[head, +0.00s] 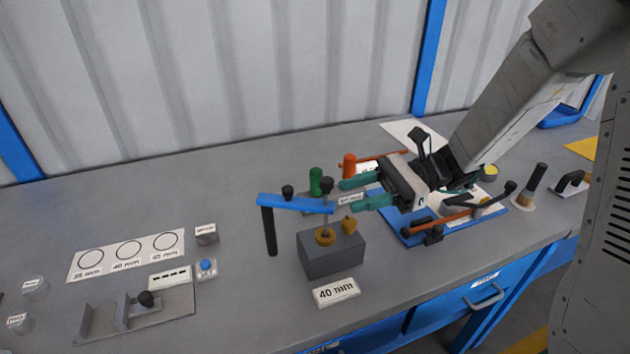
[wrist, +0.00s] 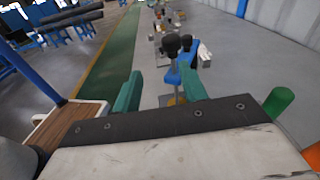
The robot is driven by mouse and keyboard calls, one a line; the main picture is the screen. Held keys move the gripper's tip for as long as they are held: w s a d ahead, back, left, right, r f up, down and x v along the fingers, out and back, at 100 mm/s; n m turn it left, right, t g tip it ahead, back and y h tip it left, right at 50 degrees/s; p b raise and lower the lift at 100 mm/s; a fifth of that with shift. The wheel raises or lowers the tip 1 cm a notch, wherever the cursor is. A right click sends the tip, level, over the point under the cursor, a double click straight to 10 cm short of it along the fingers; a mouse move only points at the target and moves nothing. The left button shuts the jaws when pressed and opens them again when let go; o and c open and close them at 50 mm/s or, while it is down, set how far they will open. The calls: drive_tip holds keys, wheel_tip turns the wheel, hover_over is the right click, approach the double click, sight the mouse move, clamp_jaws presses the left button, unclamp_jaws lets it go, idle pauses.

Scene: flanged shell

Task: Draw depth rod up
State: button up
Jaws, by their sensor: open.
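The depth rod (head: 326,207) stands upright with a black knob on top, passing by a blue bar (head: 290,203) down to a brass collar (head: 325,236) on a grey block (head: 333,257). In the wrist view the rod (wrist: 173,78) and its black knob (wrist: 171,46) appear between my fingertips, nearer the right one. My gripper (head: 352,194) is open and empty, its teal fingers level and pointing left toward the rod's upper part. I cannot tell whether a finger touches the rod. A small brass piece (head: 348,225) sits on the block's right.
A "40 mm" card (head: 336,291) lies before the block. A black handle (head: 269,232) hangs from the bar's left end. A green post (head: 315,181) and orange-handled tool (head: 349,166) stand behind. A blue tray (head: 408,236) lies under my gripper.

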wheel_tip(320, 180, up, 2)
drive_tip(key=w+r+m+t+y, duration=0.1)
drive_tip(key=w, duration=0.1)
hover_over(314, 206)
drive_tip(key=shift+f, duration=0.25)
